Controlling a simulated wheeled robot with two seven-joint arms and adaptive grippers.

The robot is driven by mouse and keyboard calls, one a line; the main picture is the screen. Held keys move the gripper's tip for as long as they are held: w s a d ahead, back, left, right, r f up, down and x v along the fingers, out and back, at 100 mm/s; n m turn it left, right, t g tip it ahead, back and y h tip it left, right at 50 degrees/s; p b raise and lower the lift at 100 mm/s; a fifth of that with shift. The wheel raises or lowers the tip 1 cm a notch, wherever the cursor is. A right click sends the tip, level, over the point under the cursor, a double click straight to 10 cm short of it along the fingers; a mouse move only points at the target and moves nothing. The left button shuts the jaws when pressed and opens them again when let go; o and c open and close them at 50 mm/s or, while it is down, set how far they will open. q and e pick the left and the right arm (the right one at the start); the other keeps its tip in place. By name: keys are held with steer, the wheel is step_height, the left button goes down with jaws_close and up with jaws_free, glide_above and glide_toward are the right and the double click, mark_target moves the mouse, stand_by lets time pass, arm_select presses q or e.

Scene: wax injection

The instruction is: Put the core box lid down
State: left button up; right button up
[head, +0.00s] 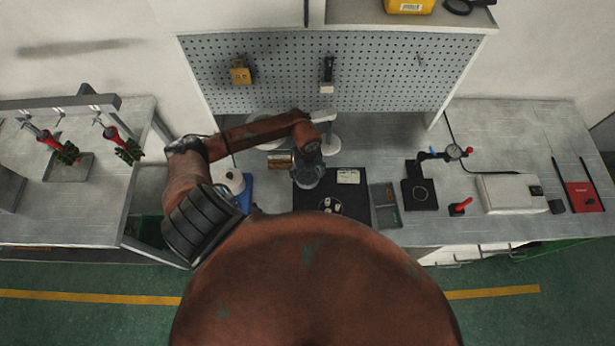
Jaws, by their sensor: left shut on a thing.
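My left arm reaches in from the left over the bench, and its left gripper (309,178) points down above the left part of a black mat (358,204). The gripper is shut on the core box lid, which is too small and too covered by the dark gripper to make out its shape or its gap to the mat. A small pale flat item (348,176) lies on the mat to the right of the gripper. Several small pale pieces (330,205) lie on the mat nearer to me. My right gripper is not in view.
A copper-coloured block (280,160) is just left of the gripper. A grey divided tray (385,205) stands right of the mat. A dial gauge stand (420,194) and a pale box (510,193) are further right. A pegboard (375,75) closes off the back.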

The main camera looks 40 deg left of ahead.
arm_select(q)
step_height(320, 180, down, 2)
steer(key=shift+d+f, duration=0.1)
steer(key=shift+d, duration=0.05)
steer(key=shift+f, duration=0.15)
steer(key=shift+f, duration=0.1)
steer(key=o, duration=0.7)
steer(key=shift+f, duration=0.1)
steer(key=o, duration=0.5)
steer(key=shift+c, duration=0.2)
steer(key=shift+r, duration=0.2)
step_height(320, 180, up, 11)
steer(key=shift+r+b, duration=0.1)
steer(key=shift+b, duration=0.55)
steer(key=shift+r, duration=0.4)
